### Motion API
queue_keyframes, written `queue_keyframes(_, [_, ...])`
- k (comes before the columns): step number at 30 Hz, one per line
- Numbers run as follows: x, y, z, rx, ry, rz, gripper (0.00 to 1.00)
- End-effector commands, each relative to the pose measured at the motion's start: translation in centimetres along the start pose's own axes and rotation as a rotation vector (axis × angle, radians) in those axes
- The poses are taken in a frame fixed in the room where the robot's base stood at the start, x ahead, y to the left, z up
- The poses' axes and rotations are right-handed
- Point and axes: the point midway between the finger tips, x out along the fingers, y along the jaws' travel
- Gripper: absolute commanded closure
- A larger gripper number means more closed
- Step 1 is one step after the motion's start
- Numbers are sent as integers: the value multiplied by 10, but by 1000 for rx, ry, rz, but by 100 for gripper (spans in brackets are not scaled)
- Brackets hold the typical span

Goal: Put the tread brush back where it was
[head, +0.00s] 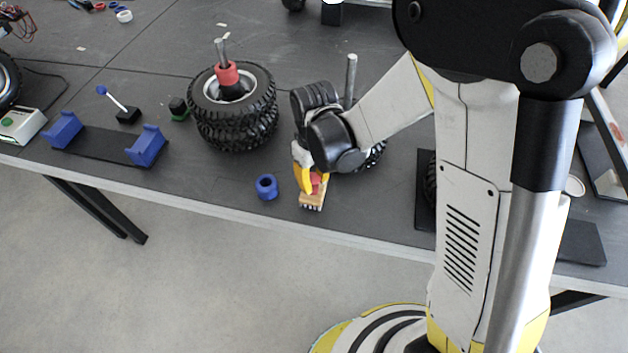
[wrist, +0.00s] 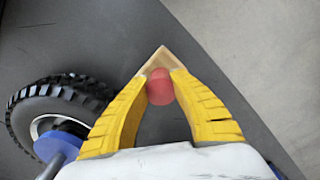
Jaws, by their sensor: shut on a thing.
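The tread brush (head: 312,201) has a tan wooden block, dark bristles underneath and a red grip. My gripper (head: 311,182) is shut on its red grip (wrist: 160,88), near the table's front edge. In the wrist view my yellow fingers (wrist: 160,85) close on both sides of the red grip, and a corner of the wooden block (wrist: 160,59) shows beyond them. The bristles point down at the table; I cannot tell whether they touch it. My wrist and fingers hide part of the brush.
A blue ring (head: 267,186) lies just left of the brush. Stacked tyres (head: 236,118) on a post stand behind it. Another tyre (wrist: 40,110) is close to my gripper in the wrist view. A blue-ended cradle (head: 104,147) is further left. The table's front edge (head: 250,222) is near.

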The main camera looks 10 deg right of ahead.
Motion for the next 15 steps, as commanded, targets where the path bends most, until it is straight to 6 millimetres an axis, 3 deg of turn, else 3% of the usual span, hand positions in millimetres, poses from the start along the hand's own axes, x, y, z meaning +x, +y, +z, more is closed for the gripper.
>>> queue_keyframes(1, [1,0,0,0,0,0,65])
queue_keyframes(2, [1,0,0,0,0,0,56])
queue_keyframes(11, [0,0,0,0,0,0,56])
queue_keyframes(15, [-11,0,0,0,0,0,56])
